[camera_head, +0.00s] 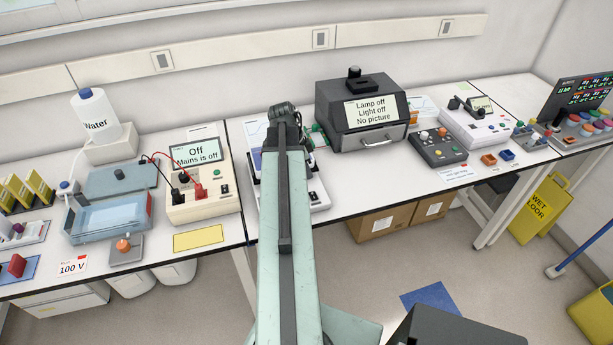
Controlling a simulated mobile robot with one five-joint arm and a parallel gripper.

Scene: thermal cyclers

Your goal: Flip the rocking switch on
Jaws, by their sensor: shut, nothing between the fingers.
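A cream power unit (203,205) stands on the left bench. Its grey display (195,152) reads "Off" and "Mains is off". My arm reaches up the middle of the view, right of this unit. Its dark far joint shows, but my gripper's fingers are hidden behind it.
Left of the unit are a clear blue tank (108,218), its lid (121,177) and a water bottle (95,118). A yellow card (198,237) lies in front of it. Right of my arm are a black box (345,107) reading "Lamp off", and control boxes (438,148).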

